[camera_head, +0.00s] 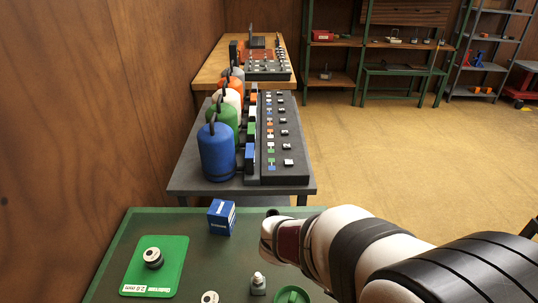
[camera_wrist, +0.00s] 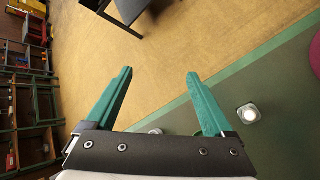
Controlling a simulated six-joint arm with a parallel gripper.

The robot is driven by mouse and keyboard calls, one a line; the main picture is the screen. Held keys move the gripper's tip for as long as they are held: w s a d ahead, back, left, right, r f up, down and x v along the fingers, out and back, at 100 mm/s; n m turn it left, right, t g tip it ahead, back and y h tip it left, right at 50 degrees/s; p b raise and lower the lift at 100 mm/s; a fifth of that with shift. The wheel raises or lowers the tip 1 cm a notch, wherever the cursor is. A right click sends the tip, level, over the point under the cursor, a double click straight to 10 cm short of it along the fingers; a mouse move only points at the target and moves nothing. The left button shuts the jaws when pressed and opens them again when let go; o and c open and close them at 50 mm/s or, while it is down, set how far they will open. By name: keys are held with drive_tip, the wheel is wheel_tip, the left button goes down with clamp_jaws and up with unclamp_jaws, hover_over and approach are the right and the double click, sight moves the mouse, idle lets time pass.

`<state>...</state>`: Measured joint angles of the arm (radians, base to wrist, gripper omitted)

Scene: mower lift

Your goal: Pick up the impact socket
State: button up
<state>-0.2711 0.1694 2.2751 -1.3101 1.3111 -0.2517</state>
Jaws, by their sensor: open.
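My gripper (camera_wrist: 160,74) shows in the wrist view with its two teal fingers wide apart and nothing between them. In the head view my arm reaches in from the right over the green table (camera_head: 118,266); its fingers are not clear there. A short dark cylinder with a pale top (camera_head: 153,257) stands on a green labelled mat (camera_head: 172,277) at the table's left. A small silver stepped piece (camera_head: 258,284) stands nearer the middle, with a round pale-topped piece (camera_head: 210,298) at the bottom edge. I cannot tell for sure which is the impact socket.
A blue box (camera_head: 221,217) stands at the table's back. A green ring-shaped thing (camera_head: 291,296) lies beside my arm. Behind is a grey table (camera_head: 190,186) with gas bottles and a black rack. A small metal piece (camera_wrist: 249,113) is right of my fingers in the wrist view.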

drive_tip(key=w+a+f+n+t, duration=0.3)
drive_tip(key=w+a+n+t, duration=0.15)
drive_tip(key=w+n, duration=0.3)
drive_tip(key=w+a+f+n+t, duration=0.45)
drive_tip(key=w+n, duration=0.25)
drive_tip(key=w, duration=0.2)
drive_tip(key=w+a+f+n+t+y, duration=0.1)
drive_tip(key=a+f+n, duration=0.1)
drive_tip(key=a+n, duration=0.1)
drive_tip(key=w+a+f+n+t+y, duration=0.1)
drive_tip(key=a+f+n+y, duration=0.1)
drive_tip(key=a, duration=0.3)
drive_tip(key=w+a+f+n+y, duration=0.2)
drive_tip(key=a+f+n, duration=0.1)
drive_tip(key=a, duration=0.1)
drive_tip(key=shift+f+n+t, duration=0.15)
drive_tip(key=shift+n+t, duration=0.2)
drive_tip(key=shift+t, duration=0.05)
drive_tip(key=x, duration=1.5)
drive_tip(key=shift+w+f, duration=0.2)
clamp_jaws()
